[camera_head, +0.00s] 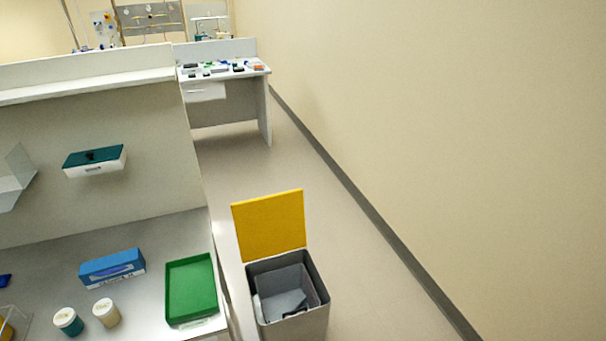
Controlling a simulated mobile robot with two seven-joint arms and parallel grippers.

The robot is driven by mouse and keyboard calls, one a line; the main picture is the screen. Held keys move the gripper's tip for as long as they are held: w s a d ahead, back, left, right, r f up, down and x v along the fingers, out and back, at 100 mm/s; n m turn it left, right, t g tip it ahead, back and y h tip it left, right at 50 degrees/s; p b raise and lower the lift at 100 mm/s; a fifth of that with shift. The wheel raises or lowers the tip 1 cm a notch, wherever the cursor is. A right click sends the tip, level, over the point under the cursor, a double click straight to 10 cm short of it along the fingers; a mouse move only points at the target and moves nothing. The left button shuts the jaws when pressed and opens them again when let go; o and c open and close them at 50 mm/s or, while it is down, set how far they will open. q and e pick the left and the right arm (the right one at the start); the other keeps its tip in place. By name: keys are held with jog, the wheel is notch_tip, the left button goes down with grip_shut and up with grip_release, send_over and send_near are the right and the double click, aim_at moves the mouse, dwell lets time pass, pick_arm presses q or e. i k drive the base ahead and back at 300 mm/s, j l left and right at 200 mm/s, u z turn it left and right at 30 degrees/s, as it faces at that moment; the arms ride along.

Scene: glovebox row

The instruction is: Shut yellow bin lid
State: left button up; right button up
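The yellow bin lid (269,226) stands open, raised nearly upright at the far side of the grey bin (294,325). The bin stands on the floor just right of the bench end. Its open top shows a grey inner container with something dark at the bottom, too small to make out. Neither of my grippers is in view.
The bench (140,262) at left holds a green tray (191,290), a blue box (112,268) and two lidded jars (106,312). A wall (440,120) runs along the right. Clear floor (370,300) lies between bin and wall. A farther desk (222,75) holds small items.

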aim_at(271, 225)
jog(key=i, duration=2.25)
jog(key=i+u, duration=0.1)
jog(key=i, duration=0.7)
jog(key=i+l+u, duration=0.1)
jog(key=i, duration=0.65)
jog(key=i+l, duration=0.25)
jog(key=i, duration=0.55)
jog(key=u, duration=0.85)
jog(key=i+u, duration=0.1)
jog(key=u, duration=0.3)
jog(key=l+u, duration=0.1)
jog(key=u, duration=0.75)
jog(key=l+u, duration=0.1)
jog(key=u, duration=2.45)
